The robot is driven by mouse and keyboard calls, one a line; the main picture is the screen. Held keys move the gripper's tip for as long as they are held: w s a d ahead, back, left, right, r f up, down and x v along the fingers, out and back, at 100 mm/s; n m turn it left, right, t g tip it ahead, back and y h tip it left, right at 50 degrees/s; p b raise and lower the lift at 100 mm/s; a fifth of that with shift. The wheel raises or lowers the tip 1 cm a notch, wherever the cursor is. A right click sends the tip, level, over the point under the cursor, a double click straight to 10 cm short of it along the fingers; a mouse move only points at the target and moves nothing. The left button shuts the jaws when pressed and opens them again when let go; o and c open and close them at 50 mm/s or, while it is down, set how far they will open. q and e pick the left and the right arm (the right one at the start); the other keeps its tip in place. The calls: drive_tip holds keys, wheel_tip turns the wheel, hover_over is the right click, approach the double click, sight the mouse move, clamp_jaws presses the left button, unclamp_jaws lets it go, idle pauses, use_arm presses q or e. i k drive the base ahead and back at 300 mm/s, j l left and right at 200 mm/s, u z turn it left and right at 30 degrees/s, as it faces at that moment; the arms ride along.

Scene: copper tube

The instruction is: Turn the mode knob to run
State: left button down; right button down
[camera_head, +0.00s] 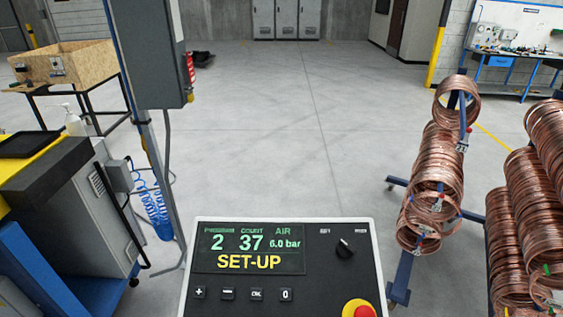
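The mode knob (345,248) is a small black rotary knob on the upper right of a control panel (366,272) at the bottom centre of the head view. Its pointer leans toward the upper left, on the side of the small label at left. The two labels above it are too small to read surely. The panel's display (249,248) reads "SET-UP" in yellow, with program 2, count 37 and air 6.0 bar. Neither of my grippers shows in the head view.
A red emergency button on a yellow base (358,309) sits below the knob. Several small keys (243,294) line the panel's lower left. Copper coils (436,165) hang on a blue rack at right. A grey machine (90,215) stands at left.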

sight(346, 249)
drive_tip(key=i+l+u, duration=0.1)
drive_tip(key=l+u, duration=0.4)
drive_tip(key=u, duration=0.2)
drive_tip(key=i+l+u, duration=0.1)
drive_tip(key=l+u, duration=0.25)
